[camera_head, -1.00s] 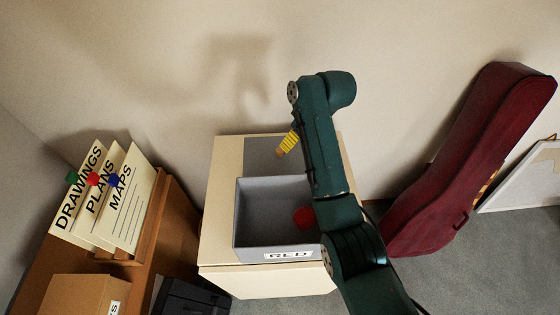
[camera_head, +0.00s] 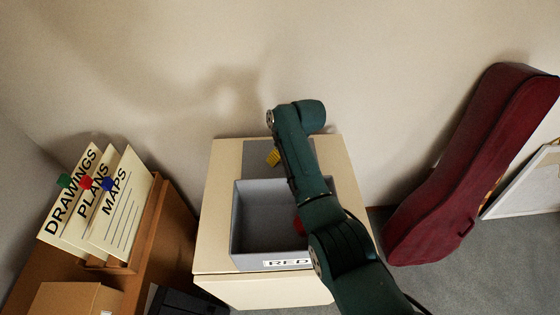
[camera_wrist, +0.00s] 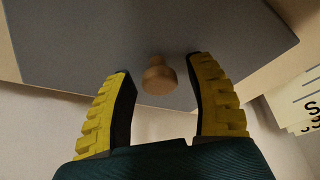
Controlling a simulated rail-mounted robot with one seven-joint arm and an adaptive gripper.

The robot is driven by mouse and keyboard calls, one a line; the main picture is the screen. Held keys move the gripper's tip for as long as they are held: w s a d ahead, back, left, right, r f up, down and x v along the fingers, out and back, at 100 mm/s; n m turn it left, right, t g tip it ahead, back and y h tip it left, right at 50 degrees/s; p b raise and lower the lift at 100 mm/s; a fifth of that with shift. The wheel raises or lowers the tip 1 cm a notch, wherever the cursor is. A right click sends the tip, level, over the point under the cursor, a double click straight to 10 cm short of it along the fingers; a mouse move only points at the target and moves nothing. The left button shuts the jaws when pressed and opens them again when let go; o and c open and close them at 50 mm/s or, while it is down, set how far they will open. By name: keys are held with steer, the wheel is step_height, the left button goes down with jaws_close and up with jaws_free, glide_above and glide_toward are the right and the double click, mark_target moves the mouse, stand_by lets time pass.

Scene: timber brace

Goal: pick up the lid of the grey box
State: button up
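The grey box (camera_head: 243,225) stands open on a cream cabinet, with a "RED" label on its front. Its flat grey lid (camera_head: 256,150) lies behind it on the cabinet top, partly hidden by my arm. In the wrist view the lid (camera_wrist: 80,40) fills the upper part, with a round wooden knob (camera_wrist: 158,78) on it. My gripper (camera_wrist: 160,66) is open, its two yellow-and-black fingers on either side of the knob, with visible gaps. In the head view my yellow fingers (camera_head: 273,157) are over the lid.
A red ball (camera_head: 299,226) is inside the box, partly behind my arm. The cream cabinet (camera_head: 215,200) has a bare strip left of the box. A file rack (camera_head: 120,264) stands left; a dark red instrument case (camera_head: 465,165) leans on the wall at right.

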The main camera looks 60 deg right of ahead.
jaws_close()
steer(key=shift+r, duration=0.1)
step_height(320, 180, up, 10)
steer(key=shift+f+p, duration=0.25)
steer(key=shift+p, duration=0.85)
step_height(320, 180, up, 4)
steer(key=w+d, duration=0.1)
steer(key=d, duration=0.1)
steer(key=s+a+r+p, duration=0.3)
steer(key=s+a+p, duration=0.3)
steer(key=a+p, duration=0.5)
steer(key=s+a+r+p, duration=0.3)
steer(key=a+p, duration=0.9)
steer(key=p, duration=1.3)
steer(key=s, duration=0.3)
steer(key=shift+s+r, duration=0.25)
steer(key=shift+r, duration=0.05)
steer(key=shift+f, duration=0.1)
